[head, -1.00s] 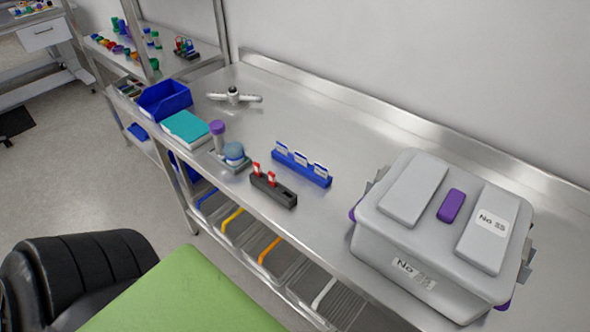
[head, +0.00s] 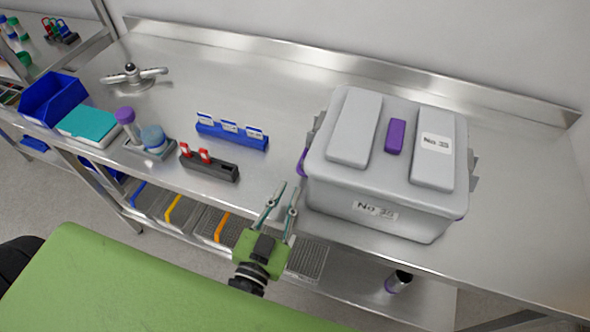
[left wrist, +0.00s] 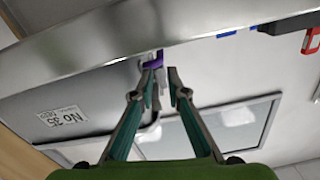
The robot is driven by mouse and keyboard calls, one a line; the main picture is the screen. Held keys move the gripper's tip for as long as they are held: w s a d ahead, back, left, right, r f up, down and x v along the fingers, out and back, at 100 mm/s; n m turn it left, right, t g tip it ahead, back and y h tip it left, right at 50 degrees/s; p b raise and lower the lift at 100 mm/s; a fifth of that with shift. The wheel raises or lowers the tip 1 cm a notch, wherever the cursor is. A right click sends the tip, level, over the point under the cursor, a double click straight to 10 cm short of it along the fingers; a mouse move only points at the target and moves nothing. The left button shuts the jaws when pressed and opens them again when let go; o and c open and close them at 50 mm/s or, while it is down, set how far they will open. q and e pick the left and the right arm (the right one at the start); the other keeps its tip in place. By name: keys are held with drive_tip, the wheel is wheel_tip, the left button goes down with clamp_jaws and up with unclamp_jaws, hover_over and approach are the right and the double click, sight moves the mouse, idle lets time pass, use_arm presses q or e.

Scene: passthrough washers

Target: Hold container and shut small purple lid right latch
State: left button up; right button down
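The grey container (head: 375,195) stands on the right part of the steel bench with its grey lid on. The lid carries a small purple piece (head: 395,137) between two raised grey panels. A purple latch (head: 302,163) shows at the container's left side, and grey clips (head: 474,170) stick out at its right side. My left gripper (head: 287,187) is open and empty, just in front of the container's left side. In the left wrist view, a purple latch (left wrist: 153,62) is just beyond the fingertips (left wrist: 160,80), beside the container (left wrist: 90,112). My right gripper is not in view.
A black rack with red-topped items (head: 209,168), a blue rack (head: 232,134) and a small holder (head: 150,148) stand left of the container. A blue bin (head: 54,97) is at the far left.

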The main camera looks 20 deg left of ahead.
sight(297, 170)
use_arm(q)
drive_tip(key=w+p, duration=0.1)
drive_tip(key=w, duration=0.6)
drive_tip(key=shift+w, duration=0.2)
clamp_jaws()
